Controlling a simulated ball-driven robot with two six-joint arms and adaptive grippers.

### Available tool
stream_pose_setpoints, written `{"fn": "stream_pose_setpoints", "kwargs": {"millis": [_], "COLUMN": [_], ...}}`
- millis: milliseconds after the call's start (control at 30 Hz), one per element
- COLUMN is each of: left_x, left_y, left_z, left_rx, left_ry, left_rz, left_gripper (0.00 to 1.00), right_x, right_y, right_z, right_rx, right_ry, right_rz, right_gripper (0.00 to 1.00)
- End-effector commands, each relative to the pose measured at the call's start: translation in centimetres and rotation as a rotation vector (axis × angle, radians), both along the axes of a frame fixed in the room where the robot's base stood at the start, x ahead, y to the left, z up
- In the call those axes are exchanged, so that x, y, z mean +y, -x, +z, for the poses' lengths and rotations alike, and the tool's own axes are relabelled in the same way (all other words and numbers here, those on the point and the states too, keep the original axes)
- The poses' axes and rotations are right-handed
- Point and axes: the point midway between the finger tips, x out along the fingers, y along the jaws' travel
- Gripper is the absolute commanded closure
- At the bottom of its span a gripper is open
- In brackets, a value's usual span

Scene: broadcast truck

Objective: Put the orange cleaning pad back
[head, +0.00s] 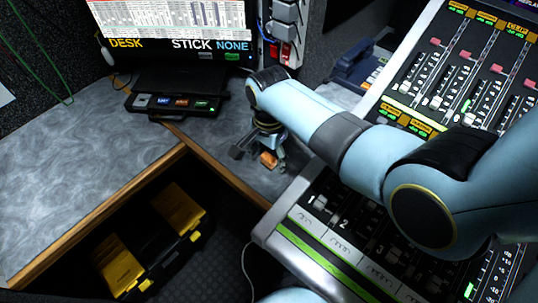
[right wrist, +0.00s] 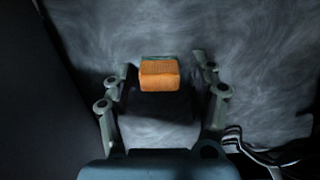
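The orange cleaning pad (head: 268,160) sits on the grey marbled desk, near its wooden front edge. It is a small block with a thin green part behind it in the right wrist view (right wrist: 160,75). My right gripper (head: 262,156) reaches down over it. In the right wrist view the fingers of my right gripper (right wrist: 163,68) are open, one on each side of the pad, with a gap on both sides. Whether the pad's underside rests flat is hidden. My left gripper is not in view.
A mixing console (head: 330,242) with faders stands close on the right. A control box (head: 174,104) lies below the monitor (head: 175,33). The grey desk (head: 70,165) is clear at left.

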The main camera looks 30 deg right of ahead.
Motion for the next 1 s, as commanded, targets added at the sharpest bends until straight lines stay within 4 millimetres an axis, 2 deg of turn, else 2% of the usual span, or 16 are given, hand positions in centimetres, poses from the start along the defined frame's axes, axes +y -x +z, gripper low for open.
{"fn": "stream_pose_setpoints", "kwargs": {"millis": [200,333,700,833,1000], "left_x": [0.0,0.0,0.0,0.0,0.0], "left_y": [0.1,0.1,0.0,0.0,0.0], "left_z": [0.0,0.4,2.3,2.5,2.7], "left_rx": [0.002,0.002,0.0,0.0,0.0], "left_ry": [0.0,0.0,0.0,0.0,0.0], "left_rz": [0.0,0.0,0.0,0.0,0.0], "left_gripper": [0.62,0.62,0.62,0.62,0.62], "right_x": [0.0,0.0,0.0,0.0,0.0], "right_y": [0.0,0.0,-0.1,-0.1,0.0], "right_z": [0.0,1.0,8.9,10.9,12.2], "right_rx": [0.0,-0.002,-0.004,-0.003,0.0], "right_ry": [0.0,0.0,0.0,0.0,0.0], "right_rz": [0.0,0.0,0.001,0.001,0.001], "right_gripper": [0.41,0.41,0.41,0.41,0.41]}}
